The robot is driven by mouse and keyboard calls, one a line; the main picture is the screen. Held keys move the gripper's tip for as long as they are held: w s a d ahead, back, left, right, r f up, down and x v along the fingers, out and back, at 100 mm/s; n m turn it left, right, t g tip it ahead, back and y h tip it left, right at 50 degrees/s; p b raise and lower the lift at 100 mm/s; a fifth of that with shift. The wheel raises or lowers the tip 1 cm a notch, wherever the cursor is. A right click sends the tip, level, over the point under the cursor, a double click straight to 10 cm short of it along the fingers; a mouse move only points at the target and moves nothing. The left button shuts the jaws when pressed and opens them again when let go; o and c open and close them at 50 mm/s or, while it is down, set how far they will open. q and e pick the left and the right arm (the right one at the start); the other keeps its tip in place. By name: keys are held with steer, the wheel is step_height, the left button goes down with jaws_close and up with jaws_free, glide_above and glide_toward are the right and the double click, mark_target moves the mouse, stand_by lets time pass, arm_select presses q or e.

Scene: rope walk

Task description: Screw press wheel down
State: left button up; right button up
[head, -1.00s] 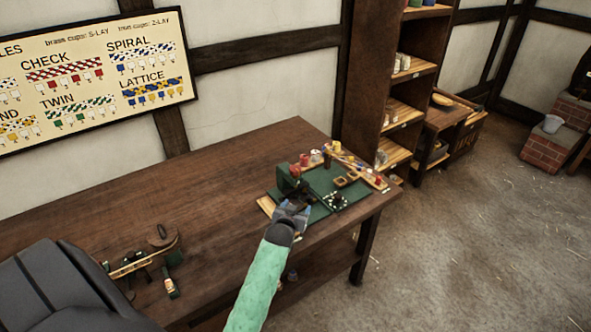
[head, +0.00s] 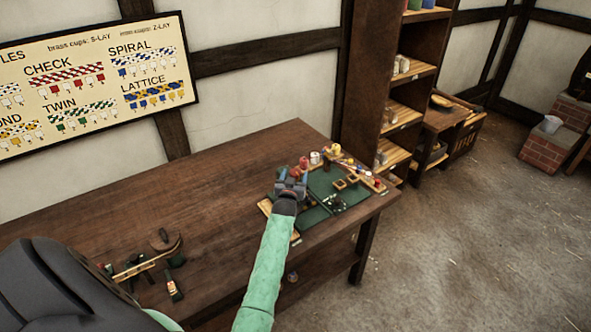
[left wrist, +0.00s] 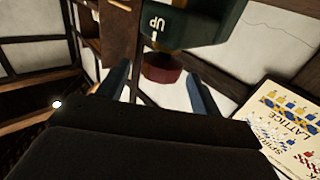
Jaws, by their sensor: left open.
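In the left wrist view a dark green block (left wrist: 195,22) marked with an arrow and "UP" fills the top. A dark red round piece, apparently the press wheel (left wrist: 162,70), shows against it, between my two open fingers in the picture. I cannot tell whether either finger touches it. In the head view my left gripper (head: 291,182) is over the left end of the green board (head: 318,207) on the bench and hides most of the press there. The gripper is open with nothing visibly held. My right gripper is not in view.
The wooden bench (head: 180,200) has bare room left of the board. A brush (head: 174,287) and other tools lie at the front left. A shelf (head: 365,90) stands behind the bench's right end.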

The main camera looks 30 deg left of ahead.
arm_select(q)
steer(key=shift+p+x, duration=0.4)
steer(key=shift+x, duration=0.9)
steer(key=c, duration=1)
